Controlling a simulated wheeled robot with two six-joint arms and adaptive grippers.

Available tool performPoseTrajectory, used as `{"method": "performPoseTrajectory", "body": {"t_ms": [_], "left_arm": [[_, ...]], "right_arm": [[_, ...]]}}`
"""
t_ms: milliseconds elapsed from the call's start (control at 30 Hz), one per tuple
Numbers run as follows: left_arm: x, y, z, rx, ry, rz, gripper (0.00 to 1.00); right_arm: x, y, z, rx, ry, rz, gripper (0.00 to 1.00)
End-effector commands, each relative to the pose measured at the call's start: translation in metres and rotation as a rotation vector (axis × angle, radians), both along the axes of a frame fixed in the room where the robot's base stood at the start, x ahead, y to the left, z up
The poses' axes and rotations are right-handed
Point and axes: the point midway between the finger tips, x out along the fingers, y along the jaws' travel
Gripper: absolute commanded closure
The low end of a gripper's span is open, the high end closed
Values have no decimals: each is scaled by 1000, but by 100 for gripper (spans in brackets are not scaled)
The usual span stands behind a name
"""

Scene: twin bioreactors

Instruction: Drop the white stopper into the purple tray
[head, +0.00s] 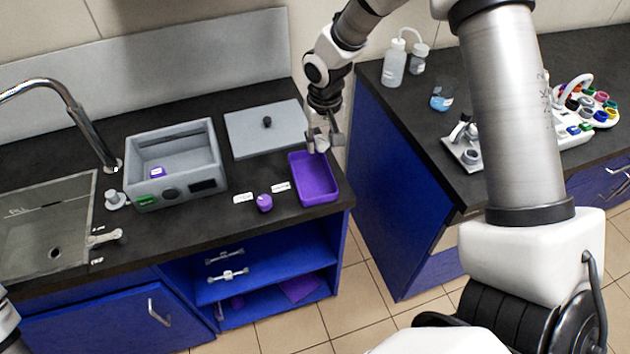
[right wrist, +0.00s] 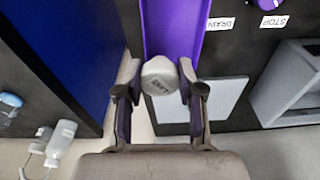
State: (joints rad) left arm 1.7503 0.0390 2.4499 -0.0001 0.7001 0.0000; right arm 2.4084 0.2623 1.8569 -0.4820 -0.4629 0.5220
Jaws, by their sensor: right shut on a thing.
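The purple tray (head: 316,181) sits at the right front of the dark counter and looks empty. My right gripper (head: 322,143) is over the tray's far end, pointing down. The purple tray (right wrist: 173,28) shows just beyond the stopper there. The stopper looks held above the tray's end; its exact height is hard to tell.
A grey lid plate (head: 266,129) lies behind the tray. A grey box-shaped bath (head: 174,165) stands left of it. A purple knob (head: 264,203) and white labels sit on the counter. A gap separates this counter from the right one with bottles (head: 394,63).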

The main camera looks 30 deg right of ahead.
Motion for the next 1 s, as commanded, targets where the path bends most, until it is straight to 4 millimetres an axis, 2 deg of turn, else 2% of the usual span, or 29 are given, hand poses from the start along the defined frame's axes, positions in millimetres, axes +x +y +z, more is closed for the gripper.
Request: {"method": "performPoseTrajectory", "body": {"t_ms": [33, 200, 533, 567, 600, 633, 1000], "left_arm": [[0, 0, -14, 0, 0, 1, 38], [0, 0, -33, 0, 1, 1, 38], [0, 0, -35, 0, 0, 1, 38], [0, 0, -35, 0, 0, 1, 38], [0, 0, -35, 0, 0, 1, 38], [0, 0, -35, 0, 0, 1, 38], [0, 0, -35, 0, 0, 1, 38]], "right_arm": [[0, 0, -15, 0, 0, 1, 81], [0, 1, -37, 0, 0, 1, 81], [0, 1, -40, 0, 0, 2, 81], [0, 1, -40, 0, 0, 2, 55], [0, 1, -40, 0, 0, 2, 41], [0, 1, -40, 0, 0, 2, 33], [0, 1, -35, -1, -2, 2, 33]]}}
